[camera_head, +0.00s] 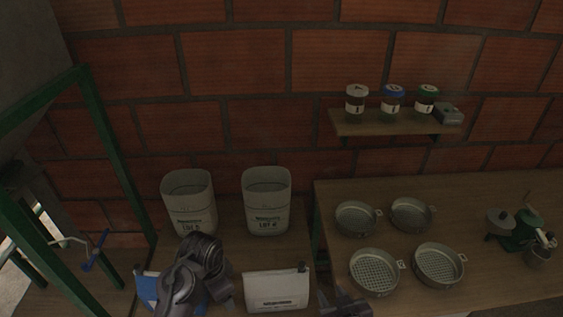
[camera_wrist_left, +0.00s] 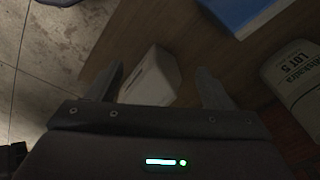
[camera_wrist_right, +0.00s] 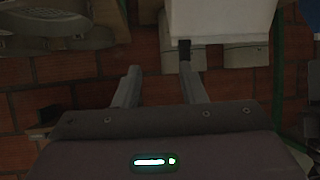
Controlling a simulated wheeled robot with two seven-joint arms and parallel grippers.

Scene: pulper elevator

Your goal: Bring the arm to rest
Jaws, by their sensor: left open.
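My right gripper (camera_head: 345,303) shows at the bottom edge of the head view, low in front of the bench, to the right of a white box. In the right wrist view its two fingers (camera_wrist_right: 161,85) stand apart with nothing between them. My left arm comes up at the bottom left of the head view, and its fingers cannot be made out there. In the left wrist view the left gripper's fingers (camera_wrist_left: 158,85) are spread wide. A small white box (camera_wrist_left: 152,78) shows between and beyond them; I see no grip on it.
Two lot bins (camera_head: 190,205) (camera_head: 266,203) stand behind my arms. The white box (camera_head: 277,290) is at the front. Several sieve pans (camera_head: 375,271) and a green hand mill (camera_head: 523,230) are on the right table. A shelf (camera_head: 390,124) carries jars. A green frame (camera_head: 110,160) rises at left.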

